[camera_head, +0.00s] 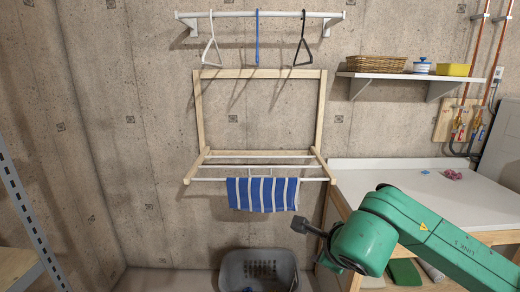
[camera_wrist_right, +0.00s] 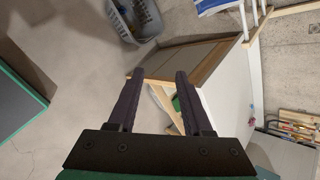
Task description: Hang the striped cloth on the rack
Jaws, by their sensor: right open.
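The striped cloth (camera_head: 262,194), blue with white stripes, hangs over the front bar of the wooden drying rack (camera_head: 322,120) on the wall. A part of the cloth also shows at the top of the right wrist view (camera_wrist_right: 214,5). My right gripper (camera_head: 302,226) is below and to the right of the cloth, apart from it. In the right wrist view its two dark fingers (camera_wrist_right: 158,76) are spread with nothing between them. My left gripper is not in view.
A grey laundry basket (camera_head: 258,270) stands on the floor below the rack. A white-topped table (camera_head: 430,190) is at right, under a shelf (camera_head: 405,76) with a wicker basket (camera_head: 376,64). Hangers (camera_head: 211,53) hang from a rail above. A metal shelving post (camera_head: 30,215) stands at left.

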